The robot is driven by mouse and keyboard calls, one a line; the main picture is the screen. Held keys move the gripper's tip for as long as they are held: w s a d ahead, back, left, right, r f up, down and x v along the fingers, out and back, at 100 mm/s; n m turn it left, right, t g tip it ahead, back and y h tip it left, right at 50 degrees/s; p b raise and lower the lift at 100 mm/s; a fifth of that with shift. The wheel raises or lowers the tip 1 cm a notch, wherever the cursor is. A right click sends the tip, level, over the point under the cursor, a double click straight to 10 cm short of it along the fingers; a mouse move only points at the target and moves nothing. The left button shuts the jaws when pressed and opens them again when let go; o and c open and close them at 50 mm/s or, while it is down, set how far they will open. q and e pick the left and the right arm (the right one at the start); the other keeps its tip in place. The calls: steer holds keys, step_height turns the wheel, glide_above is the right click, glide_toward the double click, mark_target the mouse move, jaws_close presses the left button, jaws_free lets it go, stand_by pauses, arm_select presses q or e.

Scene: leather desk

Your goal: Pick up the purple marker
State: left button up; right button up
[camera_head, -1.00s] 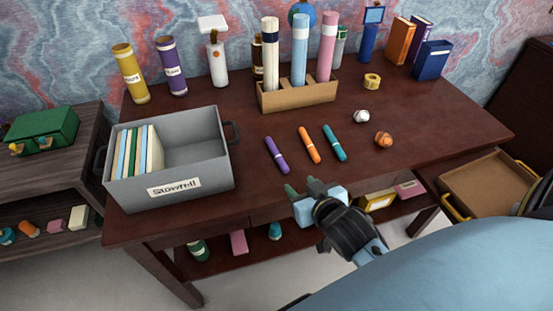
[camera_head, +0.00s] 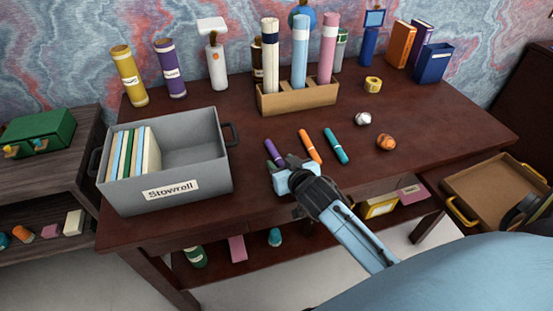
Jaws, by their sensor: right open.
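The purple marker (camera_head: 272,150) lies on the dark desk, left of the orange marker (camera_head: 311,147) and the teal marker (camera_head: 336,147). My right gripper (camera_head: 283,163) is open over the near end of the purple marker and hides that end. I cannot tell whether its fingers touch the marker. My left gripper is not in view.
A grey bin (camera_head: 209,189) with books stands left of the gripper. A cardboard holder (camera_head: 299,97) with rolled tubes is behind the markers. A white ball (camera_head: 363,118) and an orange ball (camera_head: 386,142) lie to the right. The desk's right part is mostly clear.

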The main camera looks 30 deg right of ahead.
steer(key=shift+w+f, duration=0.2)
steer(key=shift+w, duration=0.25)
jaws_close()
steer(key=shift+r, duration=0.1)
